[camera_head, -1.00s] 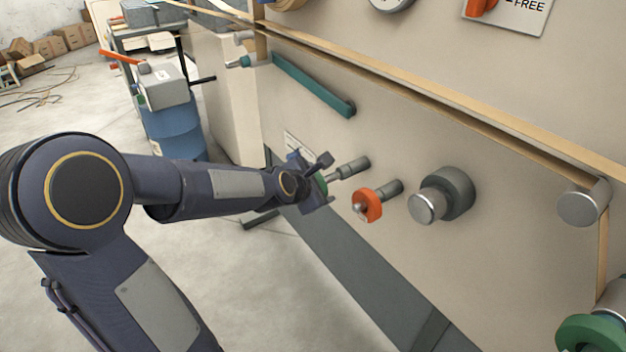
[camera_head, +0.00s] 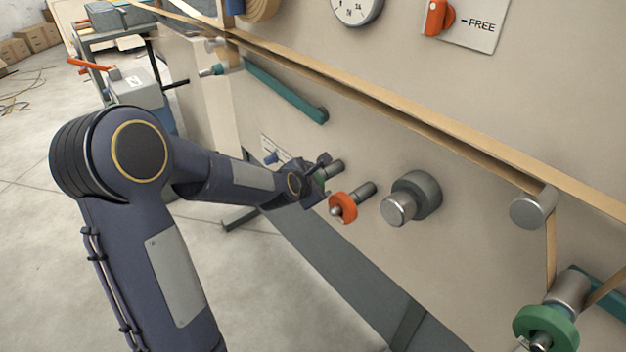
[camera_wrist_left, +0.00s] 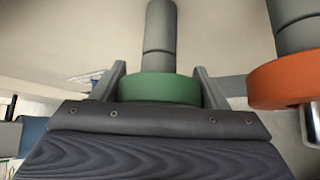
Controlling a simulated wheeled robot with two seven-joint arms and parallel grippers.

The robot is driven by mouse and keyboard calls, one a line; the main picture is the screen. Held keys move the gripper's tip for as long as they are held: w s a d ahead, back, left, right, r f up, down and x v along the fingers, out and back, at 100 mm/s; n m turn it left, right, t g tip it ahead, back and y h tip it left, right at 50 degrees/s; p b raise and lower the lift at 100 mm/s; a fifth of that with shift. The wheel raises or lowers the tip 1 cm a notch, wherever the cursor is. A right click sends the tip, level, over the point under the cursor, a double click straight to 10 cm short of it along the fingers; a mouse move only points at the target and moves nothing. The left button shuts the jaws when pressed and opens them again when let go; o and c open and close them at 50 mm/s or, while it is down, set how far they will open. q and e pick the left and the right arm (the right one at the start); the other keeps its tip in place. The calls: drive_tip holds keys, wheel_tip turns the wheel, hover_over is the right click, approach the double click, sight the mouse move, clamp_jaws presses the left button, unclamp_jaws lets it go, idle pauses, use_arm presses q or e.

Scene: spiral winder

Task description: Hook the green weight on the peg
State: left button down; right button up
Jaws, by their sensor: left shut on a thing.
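My left gripper (camera_head: 314,181) is shut on the green weight (camera_wrist_left: 158,88), which sits between its two fingers in the left wrist view. Only a sliver of the green weight (camera_head: 320,175) shows in the head view, the rest hidden by the gripper. A grey peg (camera_wrist_left: 160,28) sticks out of the machine panel straight behind the weight; it also shows in the head view (camera_head: 333,167). The weight overlaps the peg's near end, and I cannot tell whether the peg passes into it. My right gripper is not in view.
An orange weight (camera_head: 343,208) is on the neighbouring peg, close to the right of my left gripper; it also shows in the left wrist view (camera_wrist_left: 286,80). Farther right are a grey knob (camera_head: 415,195) and a roller with a green ring (camera_head: 545,322). A teal bar (camera_head: 285,90) is above.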

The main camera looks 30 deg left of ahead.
use_arm(q)
drive_tip(key=shift+c, duration=0.8)
unclamp_jaws()
drive_tip(key=shift+s+r, duration=0.1)
drive_tip(key=p+v, duration=0.1)
drive_tip(key=v, duration=0.6)
drive_tip(key=shift+s, duration=0.3)
